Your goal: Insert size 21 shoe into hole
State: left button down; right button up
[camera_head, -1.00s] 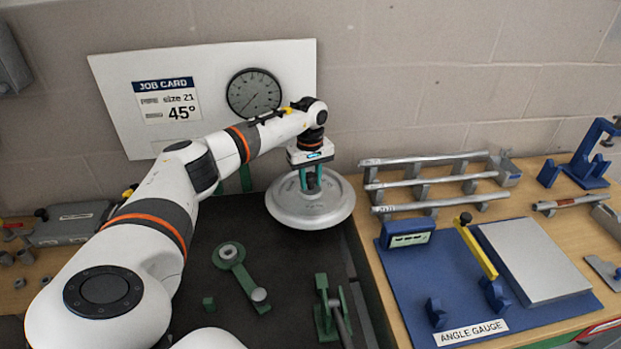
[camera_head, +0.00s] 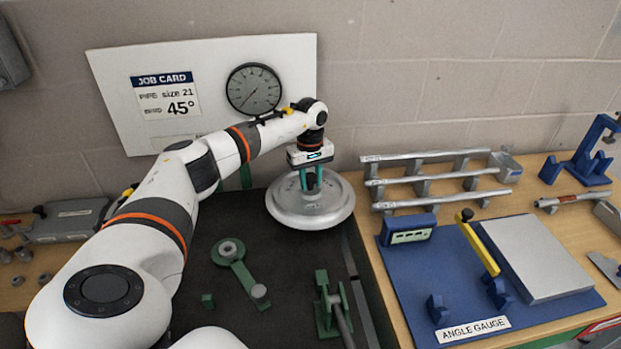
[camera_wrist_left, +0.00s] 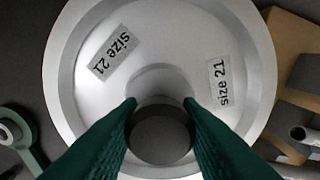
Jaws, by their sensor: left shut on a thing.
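The size 21 shoe (camera_head: 312,213) is a round, light grey disc with a raised rim and a central hub. In the left wrist view the shoe (camera_wrist_left: 235,60) carries two "size 21" labels. My left gripper (camera_head: 311,187) points down over the disc's middle. Its green fingers (camera_wrist_left: 160,105) are shut on the dark round hub of the shoe. The shoe is over the dark bench top near the wall. Its underside and any hole beneath it are hidden, so I cannot tell whether it is seated. My right gripper is out of view.
A green lever with a ring (camera_head: 230,252) and a green clamp-like part (camera_head: 328,303) lie in front. A rack of pipes (camera_head: 437,180) and a blue angle gauge board (camera_head: 400,270) are at right.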

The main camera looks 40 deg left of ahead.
pick_arm(q)
jog(key=shift+f+b, duration=0.5)
jog(key=shift+f, duration=0.2)
jog(key=c, duration=0.9)
grip_release()
jog(key=shift+c, duration=0.2)
jog(key=shift+r+p, duration=1.75)
jog(key=shift+r, duration=0.75)
